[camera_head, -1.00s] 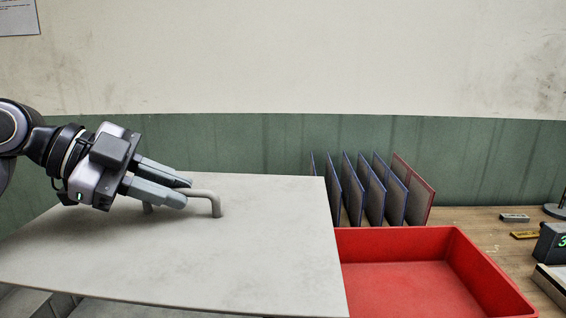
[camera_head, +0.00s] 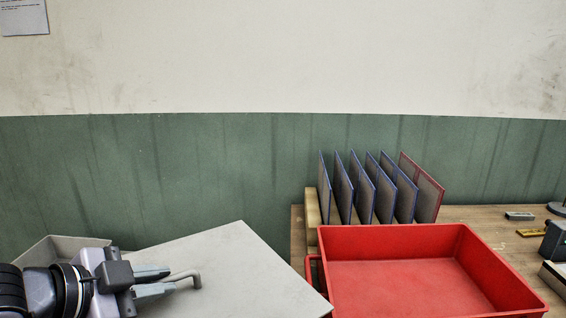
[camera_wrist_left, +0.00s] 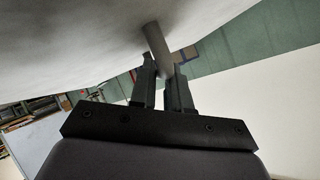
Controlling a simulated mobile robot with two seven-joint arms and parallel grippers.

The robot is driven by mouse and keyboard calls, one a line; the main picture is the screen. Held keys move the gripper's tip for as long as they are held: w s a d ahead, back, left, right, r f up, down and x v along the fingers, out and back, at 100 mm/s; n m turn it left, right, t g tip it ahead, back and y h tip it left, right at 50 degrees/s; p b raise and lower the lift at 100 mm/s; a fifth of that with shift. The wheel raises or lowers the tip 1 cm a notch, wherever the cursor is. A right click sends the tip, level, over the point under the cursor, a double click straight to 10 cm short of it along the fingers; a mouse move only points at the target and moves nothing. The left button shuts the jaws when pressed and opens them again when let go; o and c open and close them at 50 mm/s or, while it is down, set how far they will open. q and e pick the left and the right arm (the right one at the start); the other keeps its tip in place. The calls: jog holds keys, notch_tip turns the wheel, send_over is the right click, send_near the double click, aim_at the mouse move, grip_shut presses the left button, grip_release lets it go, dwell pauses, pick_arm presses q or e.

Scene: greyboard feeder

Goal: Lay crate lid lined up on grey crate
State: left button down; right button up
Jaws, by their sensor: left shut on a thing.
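The crate lid (camera_head: 235,265) is a flat light-grey plate with a bent bar handle (camera_head: 189,277). My left gripper (camera_head: 165,284) is shut on that handle, at the lower left of the head view. In the left wrist view the handle (camera_wrist_left: 156,42) runs between the fingers, with the underside or face of the lid (camera_wrist_left: 70,40) filling the upper left. The lid is turned, with one corner pointing up the picture. The grey crate (camera_head: 62,242) shows only as a rim and wall at the far left; the lid and my arm hide the rest. My right gripper is not in view.
A red tray (camera_head: 400,240) lies right beside the lid's right corner. Behind it, several upright blue-edged boards (camera_head: 361,190) and a red-edged board (camera_head: 428,190) stand in a rack on the wooden table (camera_head: 480,218). Small items lie at the far right.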

pick_arm(q)
jog(key=s+a+f+n+t+y+p, duration=0.1)
jog(key=s+f+n+y, duration=0.1)
jog(key=f, duration=0.6)
jog(key=s+a+f+n+t+y+p, duration=0.1)
jog(key=f+n+y, duration=0.3)
jog(key=f, duration=0.4)
jog(key=shift+s+a+f+n+y+p, duration=0.2)
jog(key=shift+s+a+n+y+p, duration=0.2)
jog(key=shift+s+a, duration=0.2)
